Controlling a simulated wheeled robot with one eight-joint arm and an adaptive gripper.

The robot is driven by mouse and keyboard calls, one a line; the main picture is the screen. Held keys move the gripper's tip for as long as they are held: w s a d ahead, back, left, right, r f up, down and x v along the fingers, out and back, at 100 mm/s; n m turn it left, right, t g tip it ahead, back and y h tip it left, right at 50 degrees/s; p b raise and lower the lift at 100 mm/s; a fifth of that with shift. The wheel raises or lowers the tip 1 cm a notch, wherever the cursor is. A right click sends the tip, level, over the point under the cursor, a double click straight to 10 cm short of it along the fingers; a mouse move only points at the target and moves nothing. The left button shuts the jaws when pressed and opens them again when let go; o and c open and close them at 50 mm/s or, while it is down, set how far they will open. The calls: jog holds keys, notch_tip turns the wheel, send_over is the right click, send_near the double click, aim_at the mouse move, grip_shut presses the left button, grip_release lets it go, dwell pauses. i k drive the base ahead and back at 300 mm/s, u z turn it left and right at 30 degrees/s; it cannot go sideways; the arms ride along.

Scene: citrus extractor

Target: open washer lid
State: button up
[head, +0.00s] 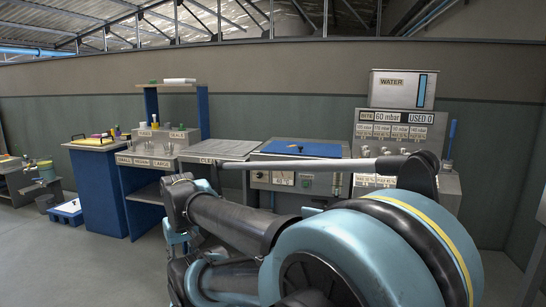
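No part in view is clearly labelled as the washer lid. A grey machine (320,184) with a control panel stands in the centre against the back wall, with a flat blue top (273,147). A flat grey ribbed top (222,149) adjoins it on the left. I cannot tell which of these is the washer lid; both tops lie level. My arm fills the lower centre and right, and it hides the lower front of the machines. A pale rod crosses in front of the panel. My gripper cannot be made out.
A steel unit (401,130) with a water tank (403,88) on top stands right of the blue-topped machine. Left are a bench with sorting bins (150,160), a blue cabinet (99,192) and a blue crate (66,212). Open floor (70,265) lies at lower left.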

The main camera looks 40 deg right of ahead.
aim_at(330, 150)
jog(key=z, duration=1.55)
jog(key=k, duration=0.6)
jog(key=u, duration=0.4)
jog(key=i, duration=1.75)
jog(key=z, duration=0.5)
